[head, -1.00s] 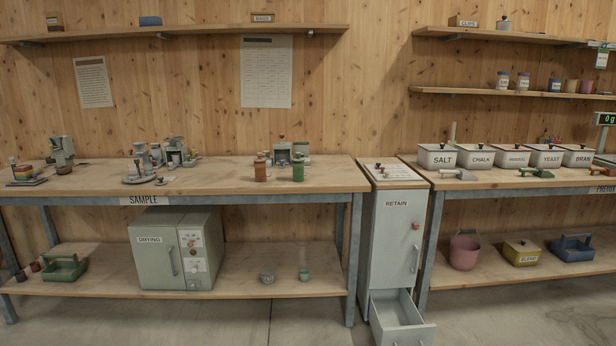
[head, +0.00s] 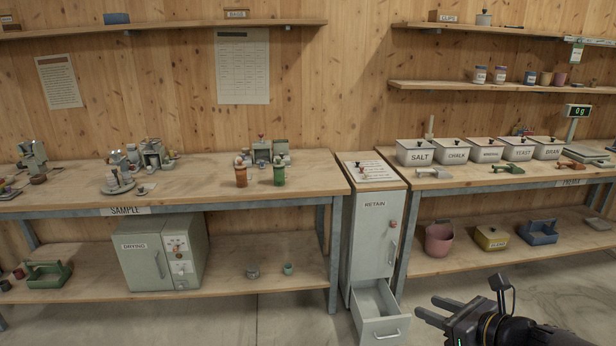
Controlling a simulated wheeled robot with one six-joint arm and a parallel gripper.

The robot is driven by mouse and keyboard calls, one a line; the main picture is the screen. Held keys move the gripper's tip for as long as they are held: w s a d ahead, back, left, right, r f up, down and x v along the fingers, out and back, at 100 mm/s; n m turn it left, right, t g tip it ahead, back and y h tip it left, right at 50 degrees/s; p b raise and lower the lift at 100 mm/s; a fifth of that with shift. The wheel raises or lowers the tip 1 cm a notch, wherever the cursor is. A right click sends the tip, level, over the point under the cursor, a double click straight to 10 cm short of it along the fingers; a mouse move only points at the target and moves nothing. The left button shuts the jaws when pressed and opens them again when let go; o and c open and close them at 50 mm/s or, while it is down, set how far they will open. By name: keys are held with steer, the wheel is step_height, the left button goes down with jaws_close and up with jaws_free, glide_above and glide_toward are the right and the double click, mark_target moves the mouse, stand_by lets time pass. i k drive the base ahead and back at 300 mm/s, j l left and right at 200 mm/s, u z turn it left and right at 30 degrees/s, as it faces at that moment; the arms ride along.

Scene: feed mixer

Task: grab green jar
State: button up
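A green jar-like container (head: 279,175) stands upright on the left bench near its right end, just right of an orange-brown one (head: 241,176). A smaller green jar (head: 288,269) stands on the shelf below, right of a small grey pot (head: 253,272). I cannot tell which of the two green ones the task names. My gripper (head: 427,308) is at the bottom right, in front of the benches and well away from both. Its two fingers are apart with nothing visible between them.
The grey RETAIN cabinet (head: 372,235) stands between the benches with its bottom drawer (head: 379,312) pulled out near my gripper. A DRYING oven (head: 150,262) fills part of the lower left shelf. Labelled bins (head: 416,152) line the right bench. Open floor lies in front.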

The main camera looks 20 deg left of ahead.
mark_target(278, 173)
steer(key=i+j+z, duration=0.15)
steer(key=j, duration=0.2)
steer(key=i+j+z, duration=0.15)
steer(key=j, duration=0.2)
steer(key=i+j+z, duration=0.15)
steer(key=j, duration=0.2)
steer(key=j+z, duration=0.15)
steer(key=j, duration=0.2)
steer(key=i+j+z, duration=0.15)
steer(key=j, duration=0.3)
steer(key=i+j, duration=0.1)
steer(key=j, duration=0.5)
steer(key=i+j, duration=0.15)
steer(key=j, duration=0.5)
steer(key=i+j, duration=0.1)
steer(key=j, duration=0.5)
steer(key=i+j+z, duration=0.1)
steer(key=j, duration=0.55)
steer(key=i+j, duration=0.1)
steer(key=j, duration=0.5)
